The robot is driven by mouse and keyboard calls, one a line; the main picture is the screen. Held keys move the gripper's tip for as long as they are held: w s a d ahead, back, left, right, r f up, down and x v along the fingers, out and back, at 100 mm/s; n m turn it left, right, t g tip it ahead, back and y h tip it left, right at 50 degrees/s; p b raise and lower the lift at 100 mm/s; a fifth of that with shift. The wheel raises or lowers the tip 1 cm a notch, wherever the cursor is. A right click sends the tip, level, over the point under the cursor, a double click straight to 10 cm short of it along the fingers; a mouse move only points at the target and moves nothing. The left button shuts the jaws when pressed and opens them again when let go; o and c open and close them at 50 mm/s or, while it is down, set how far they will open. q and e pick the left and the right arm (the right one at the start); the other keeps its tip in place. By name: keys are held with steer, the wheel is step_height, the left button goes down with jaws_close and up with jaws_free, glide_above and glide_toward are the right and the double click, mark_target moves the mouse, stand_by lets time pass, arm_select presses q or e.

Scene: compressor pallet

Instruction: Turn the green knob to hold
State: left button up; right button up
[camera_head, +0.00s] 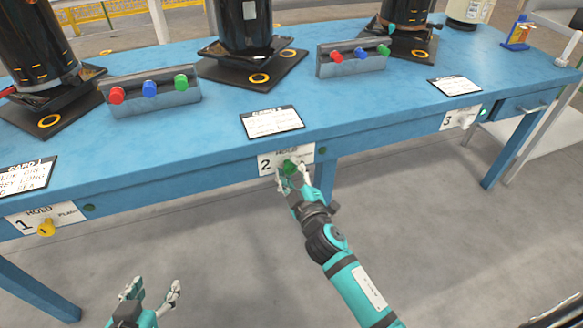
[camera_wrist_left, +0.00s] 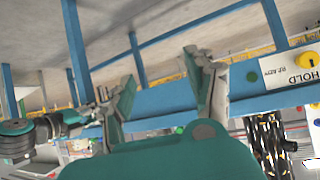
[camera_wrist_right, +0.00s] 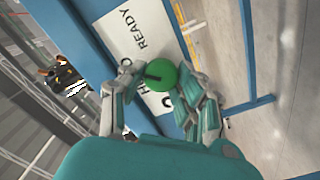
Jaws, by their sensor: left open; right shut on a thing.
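The green knob (camera_head: 289,168) sits on the white label plate marked 2 (camera_head: 265,163) on the front edge of the blue table. In the right wrist view the round green knob (camera_wrist_right: 161,74) shows a dark mark on its face, and the plate (camera_wrist_right: 131,38) reads READY, with HOLD partly covered. My right gripper (camera_head: 291,178) is shut on the knob, one finger on each side; it also shows in the right wrist view (camera_wrist_right: 158,86). My left gripper (camera_head: 152,292) is open and empty, low in front of the table; its spread fingers show in the left wrist view (camera_wrist_left: 163,85).
A yellow knob (camera_head: 46,228) sits at plate 1 on the left of the table (camera_head: 215,125); plate 3 (camera_head: 460,117) is at the right. Button boxes (camera_head: 150,93) (camera_head: 353,59) and dark cylinders stand on top. The floor in front is clear.

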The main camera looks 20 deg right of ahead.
steer(key=n, duration=0.3)
steer(key=shift+n+p, duration=0.35)
steer(key=shift+n, duration=0.05)
arm_select(q)
steer(key=s+a+f+g+y, duration=0.1)
steer(key=s+a+f+g, duration=0.1)
steer(key=s, duration=0.3)
steer(key=shift+s+f+g, duration=0.15)
steer(key=shift+f+g, duration=0.65)
steer(key=shift+f, duration=0.1)
arm_select(e)
steer(key=shift+a+f+n, duration=0.1)
steer(key=shift+f+n, duration=0.05)
steer(key=shift+n, duration=2.15)
steer(key=o, duration=1.1)
steer(key=shift+o, duration=0.2)
arm_select(q)
steer(key=shift+s, duration=0.1)
arm_select(e)
steer(key=s, duration=1.2)
steer(key=shift+d, duration=0.25)
